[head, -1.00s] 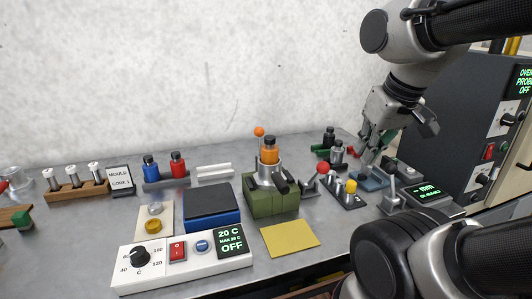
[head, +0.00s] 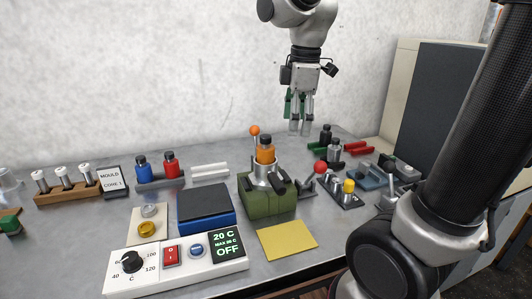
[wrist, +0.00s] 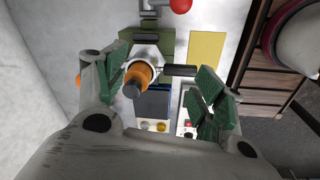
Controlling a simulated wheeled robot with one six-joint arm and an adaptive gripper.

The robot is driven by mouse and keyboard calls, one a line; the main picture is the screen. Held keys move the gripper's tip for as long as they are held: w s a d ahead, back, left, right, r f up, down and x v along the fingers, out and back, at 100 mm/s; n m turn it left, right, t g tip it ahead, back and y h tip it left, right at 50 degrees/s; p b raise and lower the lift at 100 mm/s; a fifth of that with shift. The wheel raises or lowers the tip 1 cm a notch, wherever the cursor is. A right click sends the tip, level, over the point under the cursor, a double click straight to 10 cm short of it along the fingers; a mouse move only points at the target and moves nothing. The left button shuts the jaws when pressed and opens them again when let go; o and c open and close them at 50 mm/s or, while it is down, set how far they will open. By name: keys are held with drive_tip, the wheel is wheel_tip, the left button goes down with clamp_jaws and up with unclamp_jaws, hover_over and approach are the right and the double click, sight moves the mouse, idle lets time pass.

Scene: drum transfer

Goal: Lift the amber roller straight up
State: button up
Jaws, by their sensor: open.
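The amber roller (head: 266,152), orange with a dark top, stands upright in the silver clamp (head: 264,172) on the green block (head: 268,200). In the wrist view the roller (wrist: 139,75) is seen from above, nearer the left finger. My gripper (head: 300,128) is open and empty, above and to the right of the roller in the head view. Its green-padded fingers also show in the wrist view (wrist: 155,80), well apart. The roller's lower part is hidden in the clamp.
An orange-knobbed lever (head: 255,131) rises behind the roller, and a red-knobbed lever (head: 320,167) stands to its right. Blue and red bottles (head: 171,165) stand to the left. A yellow mat (head: 287,240) lies flat in front.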

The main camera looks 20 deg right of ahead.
sight(266, 147)
drive_tip(key=w+a+n, duration=0.1)
drive_tip(key=w+n, duration=0.1)
drive_tip(key=w+a+f+n, duration=0.1)
drive_tip(key=a+n, duration=0.1)
drive_tip(key=w+a+f+n+g, duration=0.1)
drive_tip(key=w+a, duration=0.1)
drive_tip(key=shift+w+f+n, duration=0.1)
drive_tip(key=shift+w+n, duration=0.25)
drive_tip(key=shift+n, duration=0.05)
drive_tip(key=shift+w+a+f, duration=0.15)
drive_tip(key=shift+a+f, duration=0.05)
drive_tip(key=shift+a, duration=0.05)
drive_tip(key=f, duration=0.7)
drive_tip(key=shift+s+a+f, duration=0.25)
drive_tip(key=c, duration=1.4)
